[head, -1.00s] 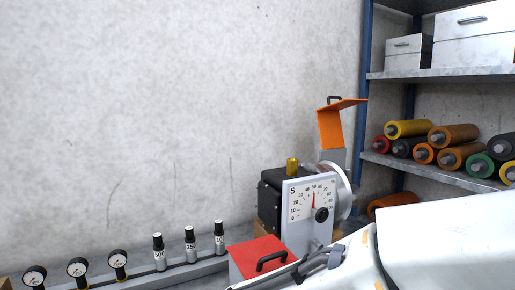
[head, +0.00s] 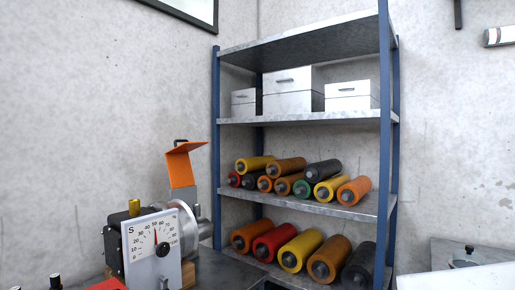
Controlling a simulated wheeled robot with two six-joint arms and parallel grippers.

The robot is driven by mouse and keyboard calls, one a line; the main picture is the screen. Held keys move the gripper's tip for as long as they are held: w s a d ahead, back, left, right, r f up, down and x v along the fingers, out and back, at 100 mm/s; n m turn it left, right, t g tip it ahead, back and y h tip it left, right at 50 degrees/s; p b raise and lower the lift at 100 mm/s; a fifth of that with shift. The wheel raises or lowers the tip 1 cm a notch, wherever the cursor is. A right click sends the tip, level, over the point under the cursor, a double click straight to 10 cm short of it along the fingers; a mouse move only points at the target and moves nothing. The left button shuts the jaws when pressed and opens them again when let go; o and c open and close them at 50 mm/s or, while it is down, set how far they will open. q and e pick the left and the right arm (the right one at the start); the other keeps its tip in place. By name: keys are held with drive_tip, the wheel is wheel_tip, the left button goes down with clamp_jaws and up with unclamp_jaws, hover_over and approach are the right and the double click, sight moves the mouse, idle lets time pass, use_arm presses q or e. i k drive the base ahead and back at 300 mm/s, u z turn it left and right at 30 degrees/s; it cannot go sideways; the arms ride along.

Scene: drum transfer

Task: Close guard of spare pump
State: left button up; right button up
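The orange guard (head: 181,168) stands raised above the wheel, tilted up, with a dark handle (head: 180,141) on top. The guard is open. Neither of my grippers shows in the head view.
A blue-post shelf rack (head: 385,150) stands right of the pump, with several coloured rollers (head: 302,250) and white boxes (head: 293,100). A red lid (head: 106,285) is cut off at the bottom edge. A grey surface (head: 440,252) is at the right.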

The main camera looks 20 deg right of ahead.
sight(179, 167)
drive_tip(key=z, duration=0.7)
drive_tip(key=i, duration=1.8)
drive_tip(key=u, duration=0.7)
